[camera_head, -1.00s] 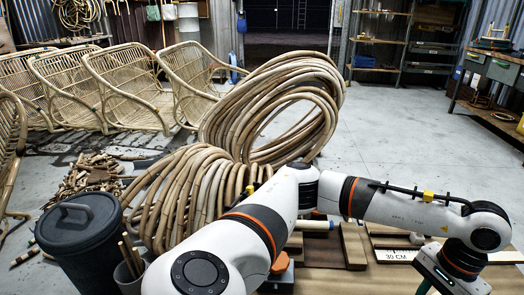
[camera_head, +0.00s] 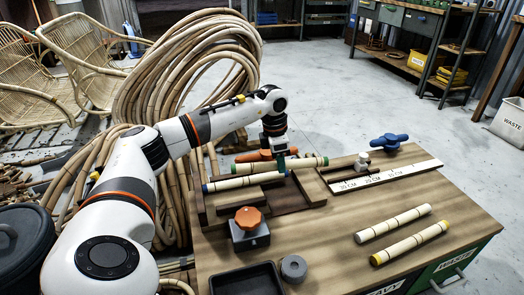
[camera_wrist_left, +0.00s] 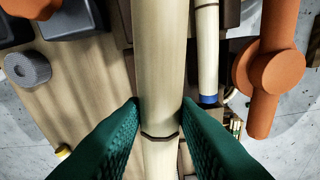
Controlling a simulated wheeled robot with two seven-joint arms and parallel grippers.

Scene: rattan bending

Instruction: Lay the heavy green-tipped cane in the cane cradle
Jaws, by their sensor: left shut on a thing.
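My left gripper (camera_head: 281,163) is shut on a pale cane with a green end (camera_head: 308,162) over the bench. In the left wrist view its green fingers (camera_wrist_left: 160,112) press on both sides of the cane (camera_wrist_left: 160,55), near a dark ring. A dark wooden frame with blocks, seemingly the cane cradle (camera_head: 312,188), lies under and in front of the cane. I cannot tell whether the held cane touches it. A blue-ended cane (camera_head: 228,184) lies at the frame, beside the held one; it also shows in the left wrist view (camera_wrist_left: 207,50). My right gripper is not in view.
An orange-knobbed clamp (camera_head: 249,231), black tray (camera_head: 245,283) and grey ring (camera_head: 293,268) are at the bench front. A marked ruler strip (camera_head: 395,174) and blue-handled device (camera_head: 389,141) lie behind. Two loose canes, one yellow-ended (camera_head: 410,243), lie right. Rattan coils (camera_head: 150,90) stand left.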

